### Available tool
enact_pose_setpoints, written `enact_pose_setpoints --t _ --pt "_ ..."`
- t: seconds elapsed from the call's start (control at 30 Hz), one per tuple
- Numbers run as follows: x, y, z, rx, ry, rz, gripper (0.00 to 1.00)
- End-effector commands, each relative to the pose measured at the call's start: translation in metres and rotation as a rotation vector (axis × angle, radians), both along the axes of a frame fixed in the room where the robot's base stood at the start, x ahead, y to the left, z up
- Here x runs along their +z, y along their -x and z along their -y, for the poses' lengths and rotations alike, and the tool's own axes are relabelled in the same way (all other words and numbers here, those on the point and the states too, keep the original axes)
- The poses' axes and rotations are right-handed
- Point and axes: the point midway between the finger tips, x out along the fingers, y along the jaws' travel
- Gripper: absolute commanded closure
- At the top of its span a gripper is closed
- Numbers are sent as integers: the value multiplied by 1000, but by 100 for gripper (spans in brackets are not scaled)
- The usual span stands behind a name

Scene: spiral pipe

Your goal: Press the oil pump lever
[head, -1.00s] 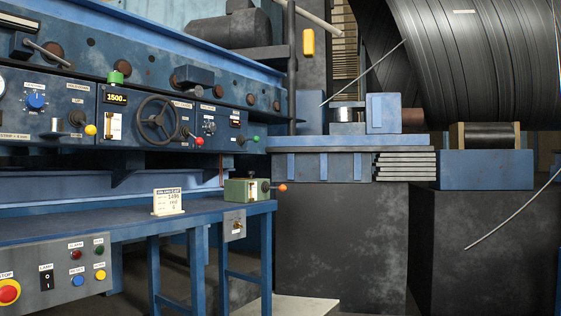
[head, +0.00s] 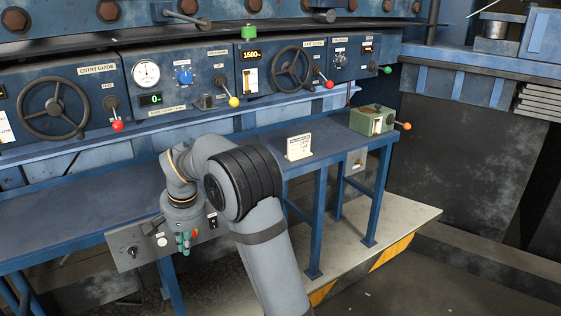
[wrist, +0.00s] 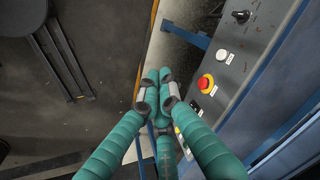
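A small green box (head: 372,121) stands on the right end of the blue bench in the head view. A lever with an orange knob (head: 405,126) sticks out from its right side; I can read no oil pump label on it. My gripper (head: 184,243) hangs in front of the bench's lower control panel, well to the left of the box and apart from it. The lever is not in the wrist view.
The machine panel behind holds handwheels (head: 54,110) and levers with red (head: 117,126), yellow (head: 233,102) and green knobs. A white card (head: 299,147) stands on the bench (head: 90,211). A red stop button (wrist: 205,82) lies right of my fingers. Floor is open at the front right.

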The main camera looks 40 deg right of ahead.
Motion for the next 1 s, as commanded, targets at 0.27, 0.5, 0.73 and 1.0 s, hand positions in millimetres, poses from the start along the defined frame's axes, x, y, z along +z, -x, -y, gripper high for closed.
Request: enact_pose_setpoints --t 0.27,0.5,0.73,1.0 --pt "154 -22 71 -286 -19 0 100" --pt "208 -24 108 -432 -29 1 100" --pt "215 -24 116 -466 -31 1 100" --pt "214 -24 116 -465 -31 2 100"
